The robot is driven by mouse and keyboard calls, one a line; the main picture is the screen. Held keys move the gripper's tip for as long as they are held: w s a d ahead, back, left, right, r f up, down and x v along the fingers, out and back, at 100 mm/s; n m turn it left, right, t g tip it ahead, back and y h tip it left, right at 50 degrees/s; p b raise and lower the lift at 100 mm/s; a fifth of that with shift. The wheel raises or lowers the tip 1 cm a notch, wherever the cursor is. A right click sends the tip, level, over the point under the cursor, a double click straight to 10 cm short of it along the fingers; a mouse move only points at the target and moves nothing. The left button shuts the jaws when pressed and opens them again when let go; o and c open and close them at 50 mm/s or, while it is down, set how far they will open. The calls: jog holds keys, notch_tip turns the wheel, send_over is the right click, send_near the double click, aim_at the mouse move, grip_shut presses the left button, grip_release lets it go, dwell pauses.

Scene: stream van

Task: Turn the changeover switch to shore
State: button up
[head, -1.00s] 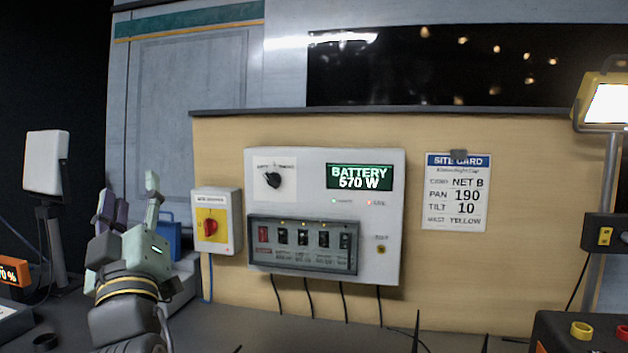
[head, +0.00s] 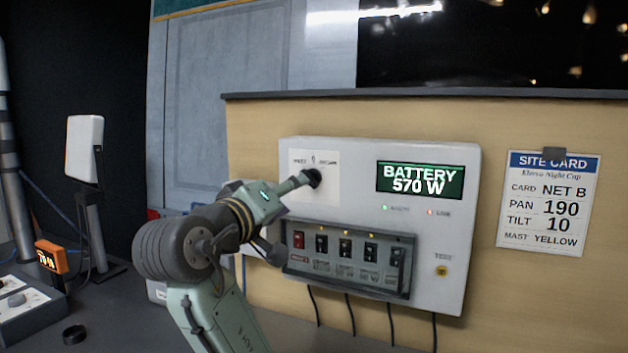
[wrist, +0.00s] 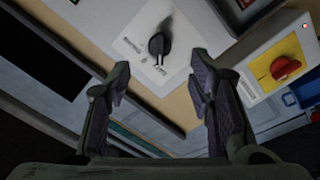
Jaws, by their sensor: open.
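The changeover switch is a black knob (head: 315,177) on a white plate at the upper left of the grey panel box (head: 462,240). The panel's display (head: 420,180) reads BATTERY 570 W. In the wrist view the knob (wrist: 157,45) lies beyond my fingertips, its narrow pointer end toward the bottom of that picture. The printed labels there are too small to read. My gripper (head: 304,180) is at the knob's left front in the head view. In the wrist view my gripper (wrist: 158,82) has its fingers wide apart, with nothing between them. I cannot tell any contact.
A red rotary switch on a yellow plate (wrist: 285,68) sits beside the panel; my arm hides it in the head view. A row of breakers (head: 345,248) lies below the knob. A site card (head: 550,205) hangs at the right.

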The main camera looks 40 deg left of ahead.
aim_at(310, 183)
jog(key=p+x, duration=0.3)
jog(key=x, duration=0.7)
jog(key=shift+s, duration=0.1)
jog(key=shift+c, duration=0.4)
jog(key=c, duration=1)
